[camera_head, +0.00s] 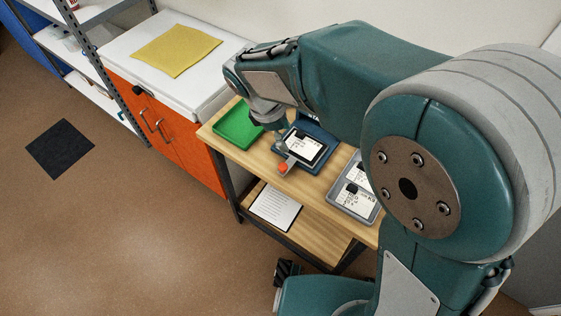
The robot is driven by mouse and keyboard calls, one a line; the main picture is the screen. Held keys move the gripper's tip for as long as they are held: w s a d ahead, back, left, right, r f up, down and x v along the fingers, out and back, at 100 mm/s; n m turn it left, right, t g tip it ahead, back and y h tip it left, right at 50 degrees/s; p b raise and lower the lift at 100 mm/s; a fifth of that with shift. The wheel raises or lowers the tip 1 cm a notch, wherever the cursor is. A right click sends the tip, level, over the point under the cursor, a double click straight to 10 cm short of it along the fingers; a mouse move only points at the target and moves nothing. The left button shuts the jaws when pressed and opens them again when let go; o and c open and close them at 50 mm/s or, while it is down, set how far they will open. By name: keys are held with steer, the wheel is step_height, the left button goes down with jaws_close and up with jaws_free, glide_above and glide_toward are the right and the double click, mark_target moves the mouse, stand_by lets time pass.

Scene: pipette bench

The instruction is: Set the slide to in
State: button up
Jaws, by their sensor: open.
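A blue device (322,137) stands on the wooden bench, with a dark-framed white panel (305,146) on its top. The slide (287,162) is a small grey piece at the device's front left, with an orange-red end (283,168) that sticks out toward the front edge of the bench. My gripper (281,146) points down just above and behind the orange-red end, beside the panel. It is open, and its fingers are small and partly merge with the device. I cannot tell whether a finger touches the slide. My arm hides part of the device's back.
A green tray (238,124) lies left of the device. A grey tray (349,205) with white labelled items lies to the right. A paper sheet (275,206) is on the lower shelf. An orange cabinet (183,140) with a yellow cloth (176,50) on top adjoins the bench.

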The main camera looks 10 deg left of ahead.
mark_target(282, 165)
steer(key=a+f+n+h, duration=0.1)
steer(key=a+f+n, duration=0.2)
steer(key=a+f, duration=0.15)
steer(key=x, duration=1)
steer(key=shift+s, duration=0.25)
